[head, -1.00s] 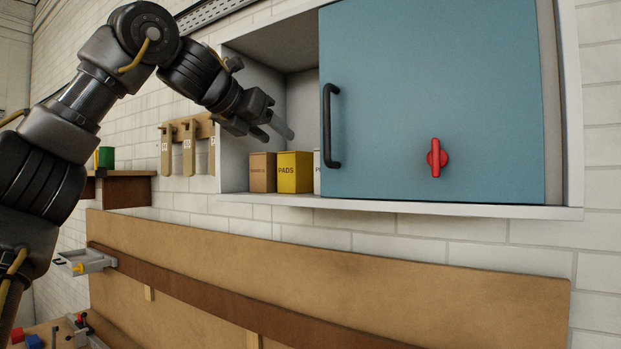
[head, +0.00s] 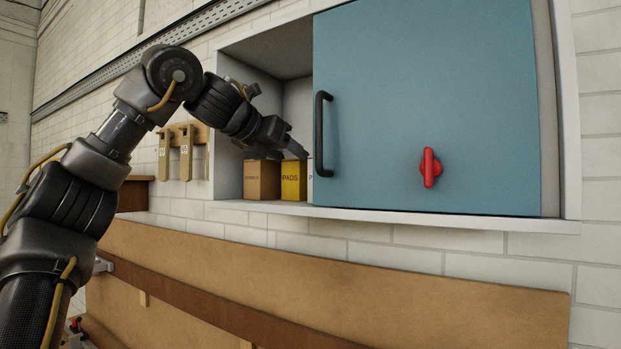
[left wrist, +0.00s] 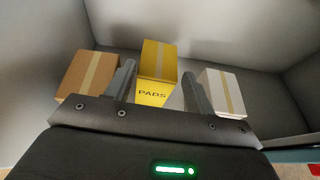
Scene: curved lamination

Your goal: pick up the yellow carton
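The yellow carton (head: 293,184), marked PADS, stands upright on the floor of the wall cabinet, left of the blue door. In the left wrist view the yellow carton (left wrist: 158,62) appears in the middle, between my two fingertips. My left gripper (head: 297,150) reaches into the cabinet's open side, close to the carton's top edge. In the left wrist view the left gripper (left wrist: 159,78) is open and empty, with a gap on both sides of the carton. I cannot tell how far the fingers reach down beside it. My right gripper is not in view.
A brown carton (left wrist: 85,75) stands left of the yellow one and a white carton (left wrist: 221,92) right of it. The blue door (head: 440,110) with its black handle (head: 321,134) covers the cabinet's right side. The cabinet's left wall is near my left arm.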

